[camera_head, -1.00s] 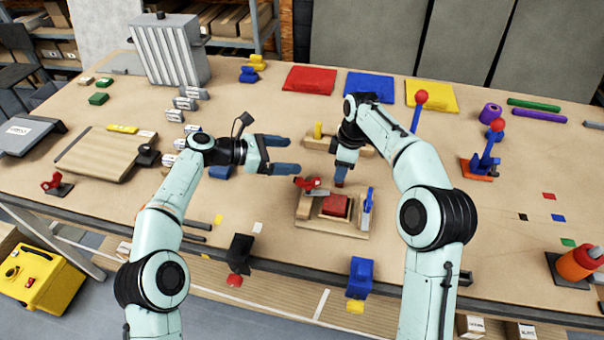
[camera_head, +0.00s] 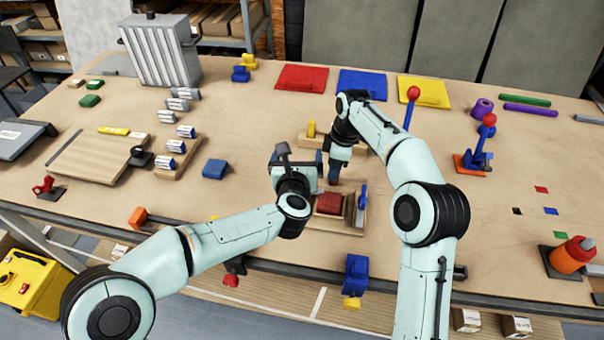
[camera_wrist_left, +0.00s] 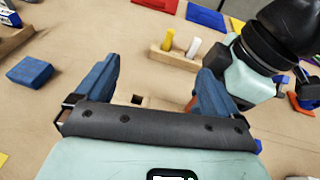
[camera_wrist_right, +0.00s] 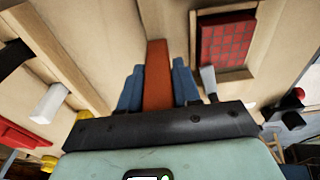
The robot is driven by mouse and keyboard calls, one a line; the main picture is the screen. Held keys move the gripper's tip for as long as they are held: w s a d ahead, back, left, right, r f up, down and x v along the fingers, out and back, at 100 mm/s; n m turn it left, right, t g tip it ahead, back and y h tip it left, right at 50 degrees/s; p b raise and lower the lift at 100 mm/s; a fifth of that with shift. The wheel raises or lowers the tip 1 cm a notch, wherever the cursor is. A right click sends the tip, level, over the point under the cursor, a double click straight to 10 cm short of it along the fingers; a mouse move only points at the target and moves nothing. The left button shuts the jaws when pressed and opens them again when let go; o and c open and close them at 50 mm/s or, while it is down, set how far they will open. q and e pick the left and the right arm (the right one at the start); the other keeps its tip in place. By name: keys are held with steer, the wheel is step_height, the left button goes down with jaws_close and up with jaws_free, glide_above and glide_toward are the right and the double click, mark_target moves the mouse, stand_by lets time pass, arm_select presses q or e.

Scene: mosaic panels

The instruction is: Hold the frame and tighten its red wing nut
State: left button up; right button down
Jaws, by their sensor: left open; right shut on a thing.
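The wooden frame (camera_head: 345,229) lies on the table with a red tile panel (camera_head: 328,203) in it and a blue lever (camera_head: 361,204) on its right side. The frame (camera_wrist_right: 240,78) and red grid panel (camera_wrist_right: 226,42) also show in the right wrist view. My left gripper (camera_head: 299,156) is open and empty at the frame's far left corner. My right gripper (camera_head: 334,176) is shut on a red-brown bar (camera_wrist_right: 158,62) just behind the frame. I cannot make out the red wing nut; my left wrist covers the frame's left side.
A wooden peg board (camera_head: 318,141) with a yellow peg stands close behind the grippers. A blue block (camera_head: 215,169) lies to the left. Red, blue and yellow mats (camera_head: 302,78) lie at the back. A red-topped blue lever (camera_head: 480,155) stands right. The front table edge hangs close.

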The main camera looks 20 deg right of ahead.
arm_select(q)
steer(key=s+a+f+y, duration=0.2)
steer(key=s, duration=0.8)
steer(key=shift+n+g, duration=0.3)
steer(key=x, duration=1.1)
steer(key=shift+w+d+f, duration=0.15)
steer(key=shift+w+f, duration=0.1)
steer(key=shift+f, duration=0.05)
steer(key=c, duration=1)
